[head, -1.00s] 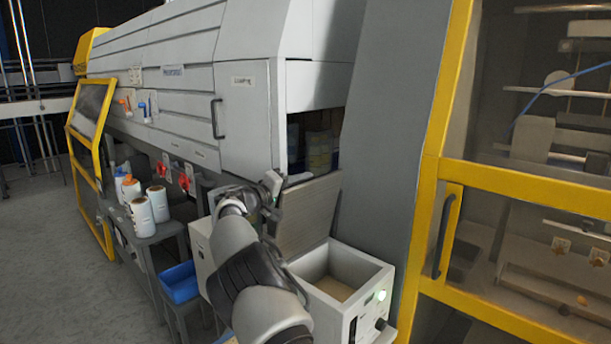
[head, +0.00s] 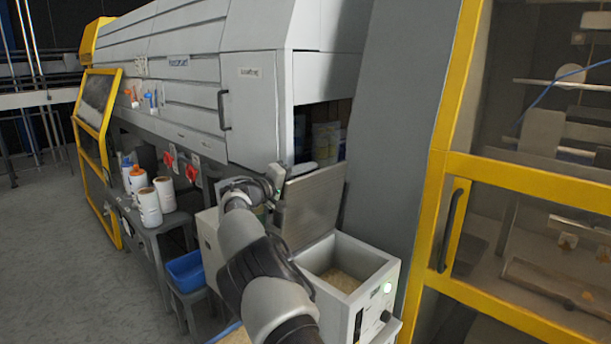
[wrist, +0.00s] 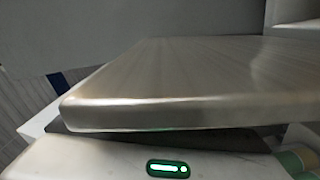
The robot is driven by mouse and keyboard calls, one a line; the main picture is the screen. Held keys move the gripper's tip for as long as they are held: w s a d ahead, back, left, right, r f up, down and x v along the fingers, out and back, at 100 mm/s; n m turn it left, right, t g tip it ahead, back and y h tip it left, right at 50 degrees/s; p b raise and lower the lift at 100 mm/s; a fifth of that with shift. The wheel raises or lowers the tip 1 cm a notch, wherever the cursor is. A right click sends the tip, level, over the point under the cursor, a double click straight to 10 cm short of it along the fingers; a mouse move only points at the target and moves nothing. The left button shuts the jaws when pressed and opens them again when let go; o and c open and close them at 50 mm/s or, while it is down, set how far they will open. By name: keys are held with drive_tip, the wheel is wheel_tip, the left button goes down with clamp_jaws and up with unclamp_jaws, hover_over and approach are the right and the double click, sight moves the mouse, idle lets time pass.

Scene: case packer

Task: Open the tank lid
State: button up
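The tank (head: 349,303) is a white box with a green light on its front, at the lower middle of the head view. Its top is open and pale granular material shows inside. The metal tank lid (head: 312,208) stands raised, steeply tilted, at the back left of the opening. My gripper (head: 277,180) is at the lid's upper left edge; touching or apart is unclear. In the wrist view the lid (wrist: 190,80) fills the middle, its rounded edge close to the camera. My fingers cannot be made out, so their opening is hidden.
A grey machine with a handled door (head: 223,110) stands behind the lid. White containers (head: 149,207) stand on a grey stand at left, above a blue bin (head: 186,271). A grey column and a yellow-framed door (head: 452,225) stand at right. Open floor lies at far left.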

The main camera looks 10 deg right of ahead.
drive_tip(key=shift+a, duration=0.1)
drive_tip(key=b+v, duration=0.2)
drive_tip(key=v, duration=1.5)
drive_tip(key=shift+s+b, duration=0.15)
drive_tip(key=shift+b, duration=0.2)
drive_tip(key=shift+a, duration=0.1)
